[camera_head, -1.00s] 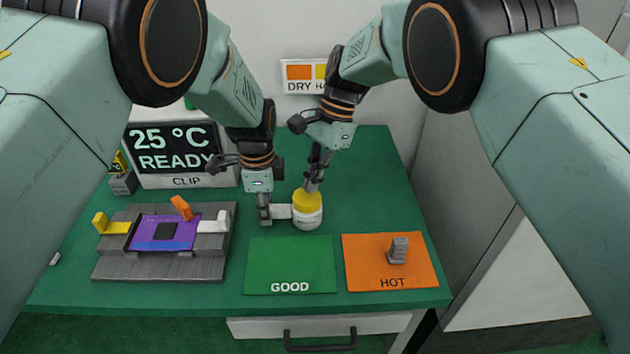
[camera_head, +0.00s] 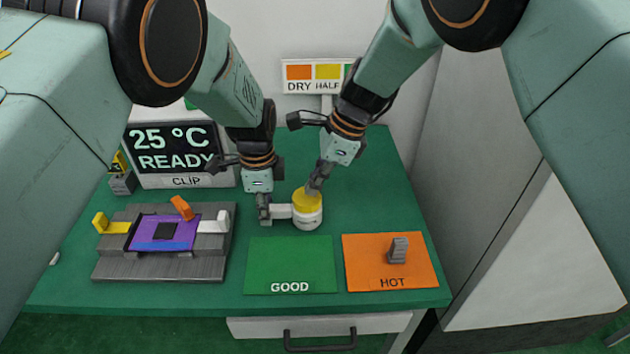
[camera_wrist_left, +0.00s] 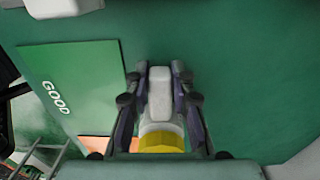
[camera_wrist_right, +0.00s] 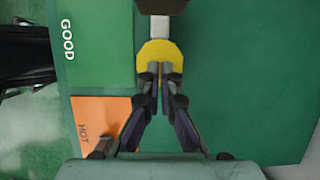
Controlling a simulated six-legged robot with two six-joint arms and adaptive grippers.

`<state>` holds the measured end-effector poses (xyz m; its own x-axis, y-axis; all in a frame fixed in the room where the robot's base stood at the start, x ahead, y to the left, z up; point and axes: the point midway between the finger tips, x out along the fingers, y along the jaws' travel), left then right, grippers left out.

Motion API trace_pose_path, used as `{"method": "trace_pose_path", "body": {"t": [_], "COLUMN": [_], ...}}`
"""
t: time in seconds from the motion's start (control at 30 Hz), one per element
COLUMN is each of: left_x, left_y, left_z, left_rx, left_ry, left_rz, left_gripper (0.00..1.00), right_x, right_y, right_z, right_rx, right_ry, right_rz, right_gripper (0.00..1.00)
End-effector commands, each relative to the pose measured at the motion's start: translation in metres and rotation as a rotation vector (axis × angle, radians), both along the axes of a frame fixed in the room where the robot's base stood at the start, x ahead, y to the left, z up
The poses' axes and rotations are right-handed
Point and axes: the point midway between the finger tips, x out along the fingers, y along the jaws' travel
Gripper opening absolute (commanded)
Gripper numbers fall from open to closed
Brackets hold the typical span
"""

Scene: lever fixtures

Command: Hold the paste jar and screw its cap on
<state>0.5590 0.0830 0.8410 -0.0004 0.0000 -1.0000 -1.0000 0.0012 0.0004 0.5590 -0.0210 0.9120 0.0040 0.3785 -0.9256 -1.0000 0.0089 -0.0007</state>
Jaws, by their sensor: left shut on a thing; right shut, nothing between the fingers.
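The white paste jar (camera_head: 308,221) stands upright on the green table, with a white handle (camera_head: 282,211) reaching to the left. The yellow cap (camera_head: 307,200) sits on top of the jar; how far it is threaded cannot be told. My left gripper (camera_head: 265,212) is shut on the jar's handle, which shows between its fingers in the left wrist view (camera_wrist_left: 160,92). My right gripper (camera_head: 316,186) is shut with nothing between its fingers. Its fingertips are over the yellow cap, which also shows in the right wrist view (camera_wrist_right: 160,54).
A grey fixture (camera_head: 160,268) with a purple board (camera_head: 166,233) and levers stands at the left. A green GOOD mat (camera_head: 290,262) and an orange HOT mat (camera_head: 365,270) with a grey peg (camera_head: 398,250) lie in front. A READY display (camera_head: 175,147) stands behind.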

Motion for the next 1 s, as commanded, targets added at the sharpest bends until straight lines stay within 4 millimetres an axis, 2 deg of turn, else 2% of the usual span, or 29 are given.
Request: {"method": "trace_pose_path", "body": {"t": [0.03, 0.27, 0.63, 1.0], "left_x": [0.0, 0.0, 0.0, 0.0], "left_y": [0.0, 0.0, 0.0, 0.0], "left_z": [0.0, 0.0, 0.0, 0.0], "left_rx": [0.0, 0.0, 0.0, 0.0], "left_ry": [-0.001, -0.001, -0.001, -0.001], "left_rz": [0.001, 0.001, 0.0, 0.0], "left_gripper": [0.0, 0.0, 0.0, 0.0], "right_x": [0.0, 0.0, 0.0, 0.0], "right_y": [0.0, 0.0, 0.0, 0.0], "right_z": [0.0, 0.0, 0.001, 0.019], "right_rx": [0.0, 0.0, 0.0, 0.0], "right_ry": [0.0, 0.0, 0.0, -0.002], "right_rz": [0.001, 0.002, 0.003, 0.004], "right_gripper": [0.08, 0.28, 0.29, 0.29]}}
